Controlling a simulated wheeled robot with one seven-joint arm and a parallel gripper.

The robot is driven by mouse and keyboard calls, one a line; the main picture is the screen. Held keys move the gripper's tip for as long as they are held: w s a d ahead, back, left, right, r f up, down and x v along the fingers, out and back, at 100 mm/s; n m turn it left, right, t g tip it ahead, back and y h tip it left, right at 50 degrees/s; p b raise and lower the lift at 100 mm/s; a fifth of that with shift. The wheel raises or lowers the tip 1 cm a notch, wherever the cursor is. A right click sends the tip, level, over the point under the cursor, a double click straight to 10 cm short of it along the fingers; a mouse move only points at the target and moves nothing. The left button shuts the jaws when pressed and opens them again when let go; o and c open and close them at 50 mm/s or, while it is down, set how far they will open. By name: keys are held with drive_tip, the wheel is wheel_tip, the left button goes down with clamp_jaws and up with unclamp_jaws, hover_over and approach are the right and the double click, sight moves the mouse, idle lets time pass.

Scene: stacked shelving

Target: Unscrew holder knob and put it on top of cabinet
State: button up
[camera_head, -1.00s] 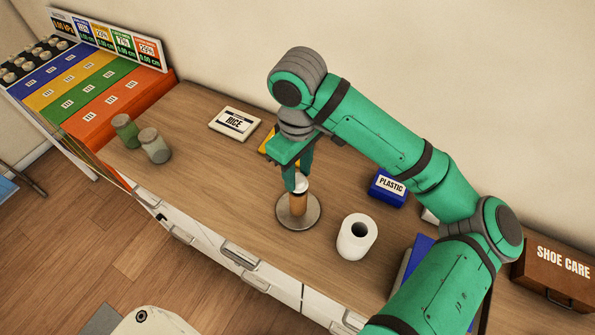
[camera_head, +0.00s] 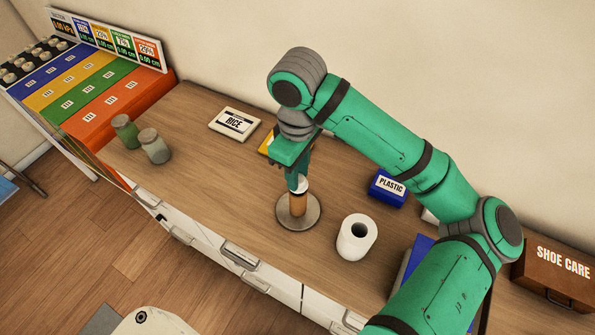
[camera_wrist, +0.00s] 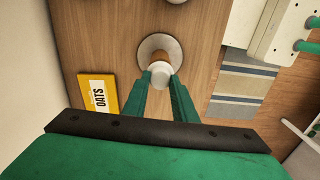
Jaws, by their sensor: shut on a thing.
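The holder (camera_head: 309,218) stands upright on the wooden cabinet top, with a round metal base and a brown post (camera_head: 298,206). Its white knob (camera_wrist: 159,75) sits at the top of the post. My gripper (camera_head: 299,186) points down over the holder and is shut on the knob. In the wrist view my gripper (camera_wrist: 159,80) has a green finger on each side of the knob. The fingers partly hide the knob in the head view. The cabinet top (camera_head: 200,155) has bare wood around the holder.
A white paper roll (camera_head: 357,237) stands right of the holder. A yellow oats box (camera_wrist: 98,95), a rice box (camera_head: 234,123), a blue plastic box (camera_head: 388,188) and two jars (camera_head: 154,146) are also on top. Bare wood lies left of the holder.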

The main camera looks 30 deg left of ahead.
drive_tip(key=n, duration=0.5)
drive_tip(key=shift+n, duration=0.3)
drive_tip(key=n, duration=0.3)
drive_tip(key=shift+s, duration=0.1)
drive_tip(key=shift+d+n, duration=0.1)
drive_tip(key=shift+n, duration=0.9)
drive_tip(key=n, duration=0.9)
drive_tip(key=o, duration=0.9)
drive_tip(key=shift+f, duration=0.1)
drive_tip(key=shift+o, duration=0.5)
